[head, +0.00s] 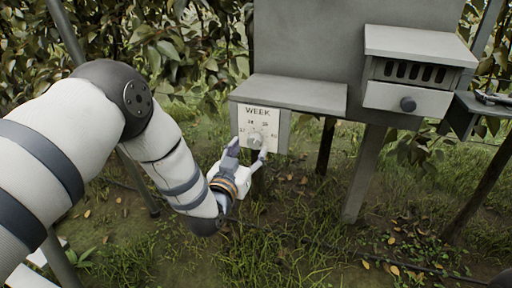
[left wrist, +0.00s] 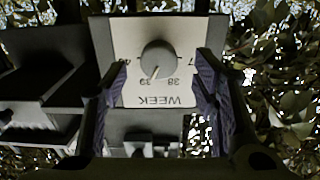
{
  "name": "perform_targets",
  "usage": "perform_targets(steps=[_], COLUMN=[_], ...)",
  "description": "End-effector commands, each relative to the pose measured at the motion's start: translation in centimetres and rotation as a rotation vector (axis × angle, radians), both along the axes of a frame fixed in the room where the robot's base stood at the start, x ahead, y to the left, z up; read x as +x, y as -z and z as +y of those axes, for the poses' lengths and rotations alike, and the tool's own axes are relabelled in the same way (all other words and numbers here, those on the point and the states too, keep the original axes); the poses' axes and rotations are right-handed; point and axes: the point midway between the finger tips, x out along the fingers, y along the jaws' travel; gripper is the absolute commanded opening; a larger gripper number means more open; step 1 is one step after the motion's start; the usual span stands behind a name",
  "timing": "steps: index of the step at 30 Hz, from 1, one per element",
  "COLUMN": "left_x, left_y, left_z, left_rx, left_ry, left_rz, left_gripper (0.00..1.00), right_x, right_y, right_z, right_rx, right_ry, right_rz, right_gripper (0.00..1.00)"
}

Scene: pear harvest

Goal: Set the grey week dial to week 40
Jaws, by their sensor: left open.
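The grey week dial (head: 256,141) is a round knob on a pale panel (head: 247,116) marked WEEK. The left wrist view shows the dial (left wrist: 158,59) upside down, with numbers from 37 to 40 around it. Its white pointer line points at about 39. My left gripper (head: 249,154) is open in front of the panel in the head view. In the left wrist view its two dark fingers (left wrist: 163,84) stand on either side of the dial, with gaps between them and it.
The panel sits on a grey box (head: 300,93) fixed to a grey board (head: 340,40). To its right is a slotted box with a knobbed drawer front (head: 392,100).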

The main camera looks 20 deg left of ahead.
Motion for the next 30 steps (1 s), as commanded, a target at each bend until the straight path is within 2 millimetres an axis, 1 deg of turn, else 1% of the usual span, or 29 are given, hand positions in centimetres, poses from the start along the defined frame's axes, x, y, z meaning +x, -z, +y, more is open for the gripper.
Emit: perform_targets(steps=[1, 3, 6, 9, 15, 16, 17, 18, 20, 21, 22, 30], left_x=[1.0, 2.2, 3.2, 3.7, 3.7, 3.7, 3.7, 3.7, 3.7, 3.7, 3.7, 3.7], left_y=[0.3, 0.3, 0.3, 0.2, 0.1, 0.1, 0.1, 0.1, 0.1, 0.1, 0.1, 0.1], left_z=[0.0, -0.1, -0.1, -0.1, -0.1, -0.1, -0.1, -0.1, -0.1, -0.1, -0.1, -0.2], left_rx=[0.0, 0.0, 0.0, 0.0, -0.001, 0.0, 0.0, 0.0, 0.0, 0.0, -0.001, 0.018], left_ry=[-0.001, 0.0, 0.0, 0.0, 0.0, 0.0, 0.0, 0.0, 0.0, 0.0, 0.0, 0.001], left_rz=[0.0, 0.003, 0.003, 0.004, 0.004, 0.004, 0.004, 0.004, 0.004, 0.004, 0.004, 0.003], left_gripper=[0.54, 0.54, 0.54, 0.54, 0.54, 0.49, 0.43, 0.34, 0.2, 0.11, 0.06, 0.06], right_x=[-0.2, -0.3, -0.4, -0.4, -0.4, -0.4, -0.4, -0.4, -0.4, -0.4, -0.4, -0.3], right_y=[0.3, 0.5, 0.6, 0.6, 0.6, 0.6, 0.6, 0.6, 0.6, 0.6, 0.6, 0.5], right_z=[0.0, 0.0, 0.0, 0.0, 0.0, 0.0, 0.0, 0.0, 0.0, 0.0, 0.0, 0.0], right_rx=[0.0, -0.001, -0.001, -0.001, -0.001, -0.001, -0.001, -0.001, -0.001, -0.001, -0.001, -0.001], right_ry=[0.0, 0.0, 0.0, 0.0, 0.0, 0.0, 0.0, 0.0, 0.0, 0.0, 0.0, 0.0], right_rz=[0.006, 0.01, 0.013, 0.013, 0.013, 0.013, 0.013, 0.013, 0.012, 0.013, 0.013, 0.011], right_gripper=[0.64, 0.64, 0.64, 0.64, 0.64, 0.64, 0.64, 0.64, 0.64, 0.64, 0.64, 0.64])
